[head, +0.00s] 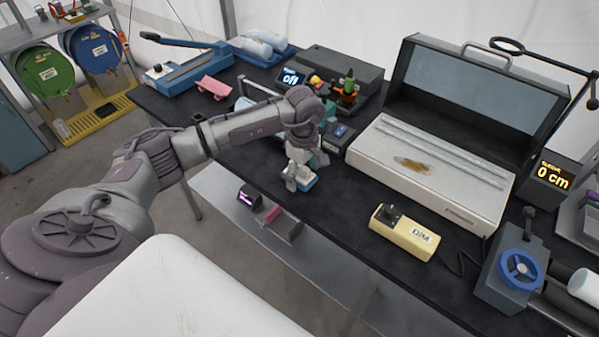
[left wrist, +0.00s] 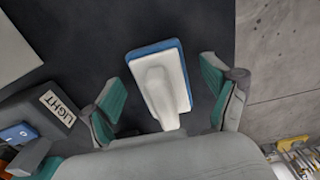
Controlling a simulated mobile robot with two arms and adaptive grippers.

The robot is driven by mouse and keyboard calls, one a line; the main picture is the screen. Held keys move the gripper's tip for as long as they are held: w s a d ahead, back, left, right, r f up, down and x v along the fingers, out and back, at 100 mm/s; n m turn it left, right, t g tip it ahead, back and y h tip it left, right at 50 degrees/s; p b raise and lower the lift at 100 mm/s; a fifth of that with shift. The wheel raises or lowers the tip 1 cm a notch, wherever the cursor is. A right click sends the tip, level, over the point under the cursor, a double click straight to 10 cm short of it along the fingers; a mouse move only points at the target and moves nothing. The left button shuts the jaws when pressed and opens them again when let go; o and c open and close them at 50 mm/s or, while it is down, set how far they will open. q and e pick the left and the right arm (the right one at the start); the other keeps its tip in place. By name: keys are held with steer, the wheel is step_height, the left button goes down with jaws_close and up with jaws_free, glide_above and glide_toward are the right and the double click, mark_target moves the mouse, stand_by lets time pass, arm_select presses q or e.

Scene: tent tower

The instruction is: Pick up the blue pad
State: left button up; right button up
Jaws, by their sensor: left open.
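The blue pad (left wrist: 158,84) shows in the left wrist view as a white block with a raised white handle and a blue layer along its edge. It lies on the dark worktop between the two green-lined fingers of my left gripper (head: 297,180). The gripper is open, with a gap on both sides of the pad. In the head view a little of the pad's blue and white (head: 311,183) shows beneath the gripper, near the front edge of the worktop. The rest is hidden by the gripper. My right gripper is not in view.
A dark box labelled LIGHT (left wrist: 50,112) with a blue switch stands left of the gripper in the wrist view. A long open-lidded white case (head: 430,170) stands behind to the right. A yellow box (head: 402,234) sits nearer the front. The table edge is close.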

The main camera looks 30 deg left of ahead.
mark_target(305, 168)
arm_select(q)
steer(key=c, duration=1.2)
steer(key=shift+r, duration=0.15)
steer(key=shift+c, duration=0.2)
steer(key=shift+r, duration=0.25)
steer(key=r, duration=0.1)
steer(key=r+b, duration=0.2)
steer(key=shift+d+r, duration=0.3)
steer(key=s+d+r+b, duration=0.2)
steer(key=d+r, duration=0.4)
steer(key=d, duration=0.4)
steer(key=shift+s+d+r, duration=0.35)
steer(key=shift+s, duration=0.3)
